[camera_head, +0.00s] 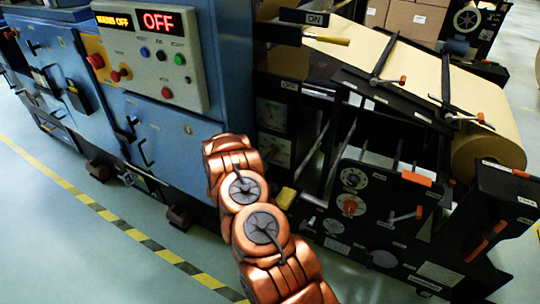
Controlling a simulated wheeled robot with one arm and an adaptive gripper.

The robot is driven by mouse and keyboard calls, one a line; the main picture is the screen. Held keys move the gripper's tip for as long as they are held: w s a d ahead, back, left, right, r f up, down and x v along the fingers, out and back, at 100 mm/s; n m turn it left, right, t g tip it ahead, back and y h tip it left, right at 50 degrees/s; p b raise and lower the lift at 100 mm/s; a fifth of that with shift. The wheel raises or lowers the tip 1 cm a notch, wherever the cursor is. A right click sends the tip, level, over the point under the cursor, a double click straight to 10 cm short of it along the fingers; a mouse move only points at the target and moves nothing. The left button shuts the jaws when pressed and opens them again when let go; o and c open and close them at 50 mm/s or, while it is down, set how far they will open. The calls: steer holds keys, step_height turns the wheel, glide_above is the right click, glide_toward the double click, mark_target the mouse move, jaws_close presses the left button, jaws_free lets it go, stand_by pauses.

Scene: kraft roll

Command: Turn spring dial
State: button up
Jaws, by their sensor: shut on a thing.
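The black side plate of the roll machine carries a round white-marked dial (354,178). Just below it is a second dial (350,206) with an orange-red centre. Their labels are too small to read, so I cannot tell which is the spring dial. My copper-coloured arm rises from the bottom edge, left of both dials, and ends in front of the blue cabinet's lower right side. My gripper does not show; the arm hides whatever lies behind it.
The blue cabinet (176,138) at left has a control panel (150,62) reading OFF. A kraft roll (485,155) sits at right. A striped line (125,226) crosses the open floor.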

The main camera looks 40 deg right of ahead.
stand_by(0.3)
steer(key=o, duration=1.1)
steer(key=shift+o, duration=0.2)
steer(key=v, duration=1.2)
